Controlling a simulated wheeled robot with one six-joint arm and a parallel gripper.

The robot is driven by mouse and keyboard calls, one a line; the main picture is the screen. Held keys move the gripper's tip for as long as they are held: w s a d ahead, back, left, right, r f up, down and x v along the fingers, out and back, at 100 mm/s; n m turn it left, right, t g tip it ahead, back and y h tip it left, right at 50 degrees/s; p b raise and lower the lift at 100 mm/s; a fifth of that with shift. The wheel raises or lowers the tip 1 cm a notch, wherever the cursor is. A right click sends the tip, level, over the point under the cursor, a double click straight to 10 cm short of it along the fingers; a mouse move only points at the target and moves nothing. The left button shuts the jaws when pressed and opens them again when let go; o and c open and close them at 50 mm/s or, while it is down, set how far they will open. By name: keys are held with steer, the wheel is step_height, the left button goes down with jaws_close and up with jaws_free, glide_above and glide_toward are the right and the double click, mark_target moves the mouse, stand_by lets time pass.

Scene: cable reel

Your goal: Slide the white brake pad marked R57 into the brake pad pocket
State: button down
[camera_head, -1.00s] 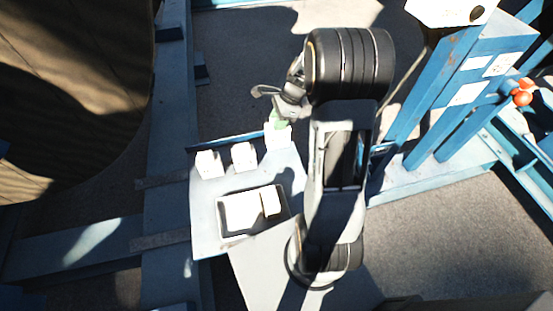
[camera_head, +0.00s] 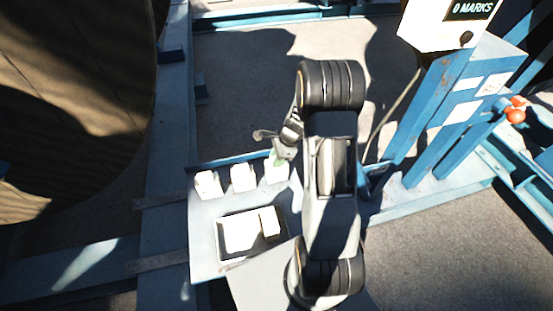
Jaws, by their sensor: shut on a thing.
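Three white blocks stand in a row along the far edge of a pale shelf: a left block (camera_head: 208,185), a middle block (camera_head: 243,178) and a right block (camera_head: 276,171). My gripper (camera_head: 279,158) is at the top of the right block and is shut on it. The block is at the shelf's far edge; whether it touches the shelf is not clear. No R57 marking is legible on any block, and I cannot make out which opening is the brake pad pocket.
A dark-rimmed tray (camera_head: 221,252) with white pieces in it sits on the shelf (camera_head: 203,232). A large wooden reel (camera_head: 70,90) fills the left. A blue frame (camera_head: 436,115) stands at right, with orange knobs (camera_head: 516,110) and a display reading "0 MARKS" (camera_head: 472,9).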

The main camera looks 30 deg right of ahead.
steer(key=shift+f, duration=0.55)
steer(key=c, duration=0.8)
jaws_free()
